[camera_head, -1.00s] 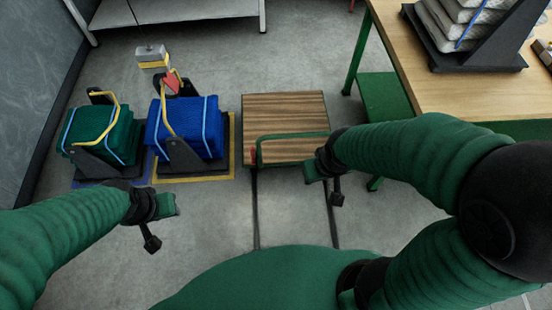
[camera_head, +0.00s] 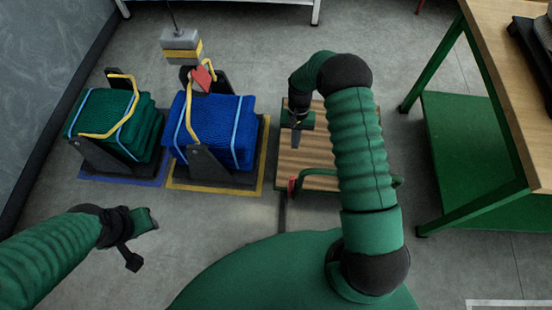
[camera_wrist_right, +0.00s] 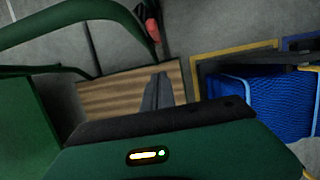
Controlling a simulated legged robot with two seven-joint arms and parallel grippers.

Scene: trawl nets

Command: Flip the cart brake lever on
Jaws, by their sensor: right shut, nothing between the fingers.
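The cart (camera_head: 303,160) has a striped wooden deck and a green handle bar (camera_head: 322,173) at its near end. A small red lever (camera_head: 292,187) stands at the left end of that bar. In the right wrist view the red lever (camera_wrist_right: 140,12) shows at the top, beside the curved green bar (camera_wrist_right: 75,14). My right gripper (camera_head: 297,138) points down above the far left part of the deck, beyond the lever and apart from it. Its grey fingers (camera_wrist_right: 157,92) are together and empty. My left gripper (camera_head: 150,220) is at lower left, away from the cart; its fingers are unclear.
A blue net bundle (camera_head: 222,130) and a green one (camera_head: 120,122) sit in black cradles left of the cart. A grey-yellow block (camera_head: 181,46) hangs behind them. A green-framed table (camera_head: 510,90) stands right. Open floor lies between cart and table.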

